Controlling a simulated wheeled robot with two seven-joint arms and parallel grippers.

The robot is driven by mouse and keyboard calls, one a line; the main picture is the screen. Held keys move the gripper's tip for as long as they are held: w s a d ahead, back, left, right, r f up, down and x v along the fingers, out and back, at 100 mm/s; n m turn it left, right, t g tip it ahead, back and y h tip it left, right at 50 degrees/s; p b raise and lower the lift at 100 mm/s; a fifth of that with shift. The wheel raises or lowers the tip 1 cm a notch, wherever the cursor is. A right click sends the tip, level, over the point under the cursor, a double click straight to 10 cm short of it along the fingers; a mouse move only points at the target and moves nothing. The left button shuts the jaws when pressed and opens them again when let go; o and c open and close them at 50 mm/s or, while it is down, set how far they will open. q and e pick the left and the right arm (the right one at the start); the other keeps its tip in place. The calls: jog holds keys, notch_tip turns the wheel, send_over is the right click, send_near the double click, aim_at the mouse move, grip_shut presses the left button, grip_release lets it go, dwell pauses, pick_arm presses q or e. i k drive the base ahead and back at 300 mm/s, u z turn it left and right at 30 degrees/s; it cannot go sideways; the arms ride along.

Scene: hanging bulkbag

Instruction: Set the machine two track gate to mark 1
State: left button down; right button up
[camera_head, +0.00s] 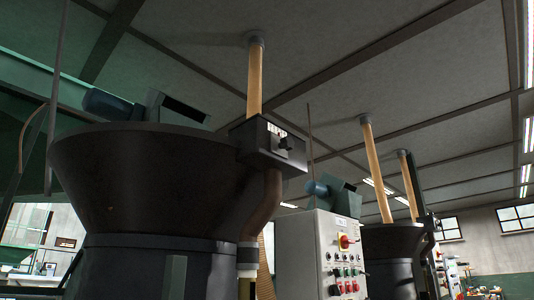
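A dark box-shaped gate housing (255,150) sits at the right rim of the large near machine, below a tan pipe (255,80) from the ceiling. On its face is a pale plate with a scale and a black knob or lever (285,143). The marks are too small to read, so I cannot tell the setting. The near machine is a wide dark hopper (150,185) on a cylindrical body. A brown pipe (265,205) runs down from the housing. Neither of my grippers is in view.
A grey control cabinet (318,255) with a red and yellow switch (345,241) and several coloured buttons stands right of the near machine. A second dark machine (393,255) with tan pipes stands behind it. Windows and a workbench area are at the far right.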

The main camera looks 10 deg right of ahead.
aim_at(279, 146)
jog(key=k, duration=1.15)
jog(key=z, duration=0.2)
jog(key=i, duration=0.65)
jog(key=z, duration=0.05)
